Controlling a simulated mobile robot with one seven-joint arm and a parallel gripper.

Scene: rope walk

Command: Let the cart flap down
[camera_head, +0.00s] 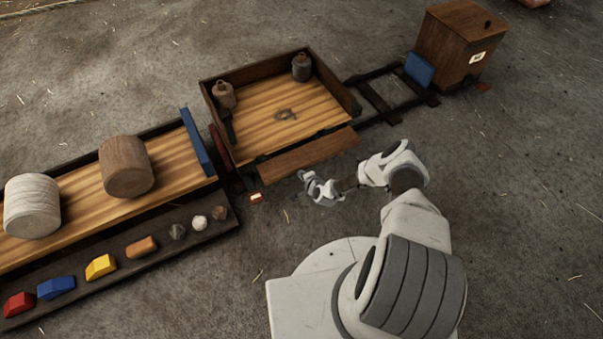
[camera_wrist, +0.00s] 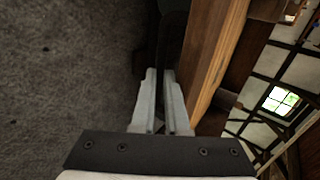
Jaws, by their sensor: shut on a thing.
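The cart (camera_head: 310,60) is an open wooden box with a light plank floor and dark walls on its back and sides. Its flap (camera_head: 308,153), a brown board, leans outward along the front edge, below the floor. My gripper (camera_head: 304,178) is low in front of the flap's left part. In the wrist view my gripper (camera_wrist: 160,103) has its fingers close together on a dark narrow part, which I take to be of the flap; the exact hold is hard to see. A wooden board edge (camera_wrist: 214,62) runs close along the right of the fingers.
A wooden box (camera_head: 452,45) stands at back right. The ground at right is clear.

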